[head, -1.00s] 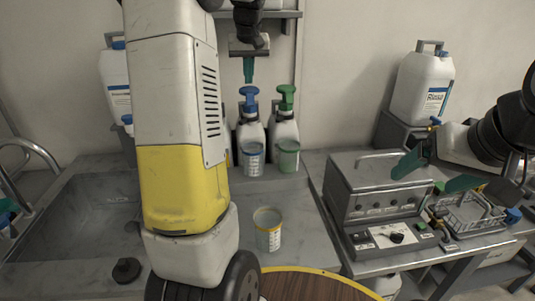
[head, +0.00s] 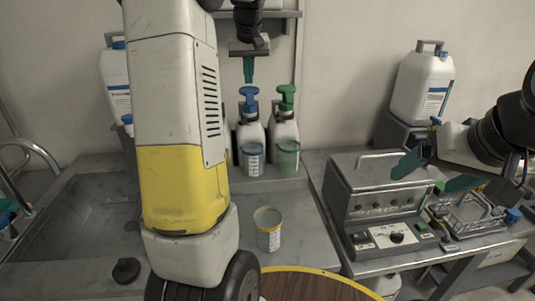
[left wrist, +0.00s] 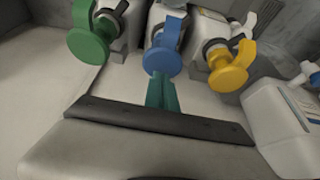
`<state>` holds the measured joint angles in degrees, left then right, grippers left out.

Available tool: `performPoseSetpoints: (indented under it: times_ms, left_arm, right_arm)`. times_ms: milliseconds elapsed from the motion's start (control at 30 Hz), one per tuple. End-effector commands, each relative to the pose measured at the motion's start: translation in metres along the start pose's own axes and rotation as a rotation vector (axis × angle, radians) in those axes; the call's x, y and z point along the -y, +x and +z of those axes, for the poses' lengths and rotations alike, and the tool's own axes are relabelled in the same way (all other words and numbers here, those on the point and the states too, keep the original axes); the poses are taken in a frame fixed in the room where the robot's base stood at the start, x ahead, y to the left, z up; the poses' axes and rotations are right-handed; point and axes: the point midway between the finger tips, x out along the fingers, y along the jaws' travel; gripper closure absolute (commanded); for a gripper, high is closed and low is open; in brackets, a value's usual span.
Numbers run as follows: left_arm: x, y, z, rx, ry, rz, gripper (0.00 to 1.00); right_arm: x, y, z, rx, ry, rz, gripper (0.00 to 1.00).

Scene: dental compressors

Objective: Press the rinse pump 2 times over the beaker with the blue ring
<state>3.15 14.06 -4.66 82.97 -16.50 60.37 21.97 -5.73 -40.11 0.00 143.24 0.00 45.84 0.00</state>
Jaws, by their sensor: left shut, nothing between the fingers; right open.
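A blue-topped pump (head: 249,98) stands on a white bottle at the back of the counter, and it also shows in the left wrist view (left wrist: 162,55). The beaker with the blue ring (head: 252,160) stands just in front of that bottle. A green-topped pump (head: 286,97) is to its right, with a green-ringed beaker (head: 288,157) in front. A yellow pump (left wrist: 231,66) shows in the left wrist view; my arm hides it in the head view. My left gripper (head: 248,78) is shut and empty, just above the blue pump head. My right gripper (head: 434,174) is open and empty at the right.
A yellow-ringed beaker (head: 268,230) stands alone on the front counter. A metal unit with knobs (head: 380,205) and a wire basket (head: 472,214) are at the right, near my right gripper. A sink (head: 80,225) lies at the left. A large white canister (head: 421,90) stands at the back right.

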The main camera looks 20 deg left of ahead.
Motion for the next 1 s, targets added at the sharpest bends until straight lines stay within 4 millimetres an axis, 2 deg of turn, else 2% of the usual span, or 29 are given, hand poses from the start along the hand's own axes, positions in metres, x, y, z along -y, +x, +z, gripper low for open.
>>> performPoseSetpoints:
  times_ms: [533,1000]
  left_arm:
    - [0.000,0.001,0.000,0.000,0.000,0.000,1.00]
    - [0.000,0.016,0.007,0.001,0.000,0.000,1.00]
  right_arm:
    - [0.000,0.000,0.000,0.000,0.000,0.000,0.16]
    - [0.000,0.000,0.000,0.000,0.000,0.000,0.16]
